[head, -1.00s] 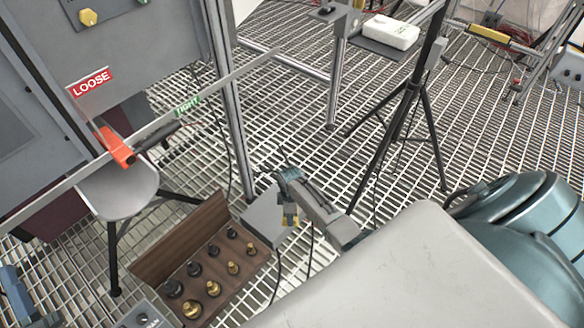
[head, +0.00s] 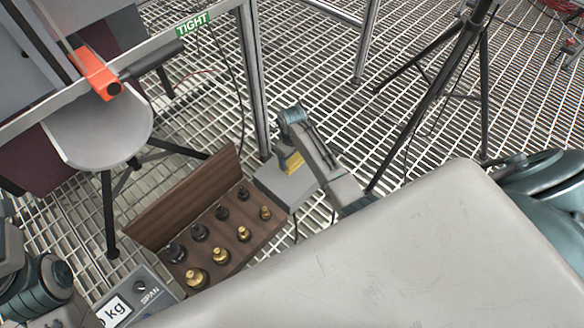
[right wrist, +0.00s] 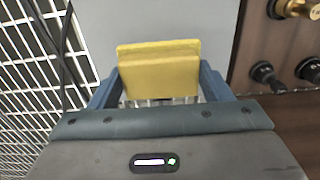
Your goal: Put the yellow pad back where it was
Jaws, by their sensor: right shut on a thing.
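The yellow pad (head: 293,162) is between the fingers of my right gripper (head: 288,150), at the far side of a light grey block (head: 278,187) in the head view. In the right wrist view the pad (right wrist: 159,70) sits upright between the two blue fingers of my right gripper (right wrist: 160,85), which is shut on it. The pale grey face of the block (right wrist: 150,20) lies behind it. I cannot tell whether the pad touches the block. Parts of my left arm show at the lower left of the head view, but its gripper does not show.
A wooden box (head: 150,222) with several black and brass weights stands left of the block. A scale (head: 140,295), a round grey stool (head: 98,132) and a tripod (head: 450,88) stand around. A large pale surface (head: 400,250) fills the front. The grating floor is open behind.

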